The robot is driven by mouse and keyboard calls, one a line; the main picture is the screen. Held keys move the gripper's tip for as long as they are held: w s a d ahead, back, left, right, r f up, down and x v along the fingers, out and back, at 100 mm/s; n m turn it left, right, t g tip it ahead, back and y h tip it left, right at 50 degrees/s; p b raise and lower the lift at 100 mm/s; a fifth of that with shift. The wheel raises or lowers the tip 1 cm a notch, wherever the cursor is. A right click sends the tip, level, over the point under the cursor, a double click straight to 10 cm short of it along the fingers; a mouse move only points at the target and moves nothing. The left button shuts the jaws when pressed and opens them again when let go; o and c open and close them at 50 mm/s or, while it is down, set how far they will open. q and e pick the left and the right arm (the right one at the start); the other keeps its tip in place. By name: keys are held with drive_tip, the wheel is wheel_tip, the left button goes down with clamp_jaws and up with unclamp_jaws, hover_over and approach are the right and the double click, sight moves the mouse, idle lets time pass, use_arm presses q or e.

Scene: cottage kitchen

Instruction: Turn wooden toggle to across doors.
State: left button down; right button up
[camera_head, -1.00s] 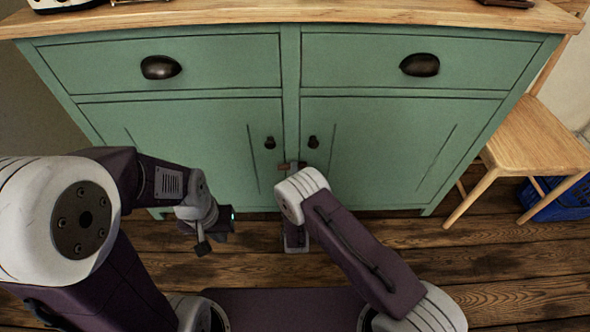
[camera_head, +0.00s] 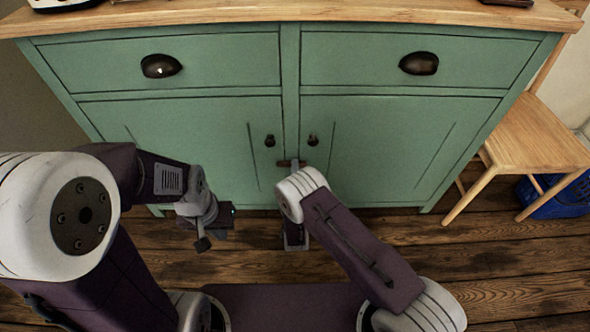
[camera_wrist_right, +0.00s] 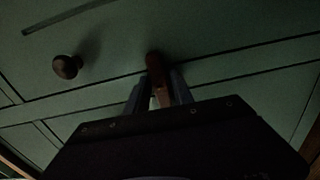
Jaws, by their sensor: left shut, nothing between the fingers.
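The small brown wooden toggle (camera_head: 282,163) sits on the strip between the two lower green cabinet doors, below the knobs. It lies about level across the strip, partly hidden behind my right gripper (camera_head: 296,166). In the right wrist view the toggle (camera_wrist_right: 155,68) stands between the two fingers of my right gripper (camera_wrist_right: 158,88), which close around it from both sides; the picture is dark there. My left gripper (camera_head: 219,228) is shut and empty, low in front of the left door (camera_head: 200,150), apart from the cabinet.
Two dark knobs, left (camera_head: 270,140) and right (camera_head: 313,140), sit just above the toggle; one knob (camera_wrist_right: 67,66) shows close by in the right wrist view. A wooden chair (camera_head: 535,135) and a blue crate (camera_head: 560,200) stand at the right.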

drive_tip(key=shift+o, duration=0.9)
drive_tip(key=s+p, duration=0.4)
drive_tip(key=s, duration=0.5)
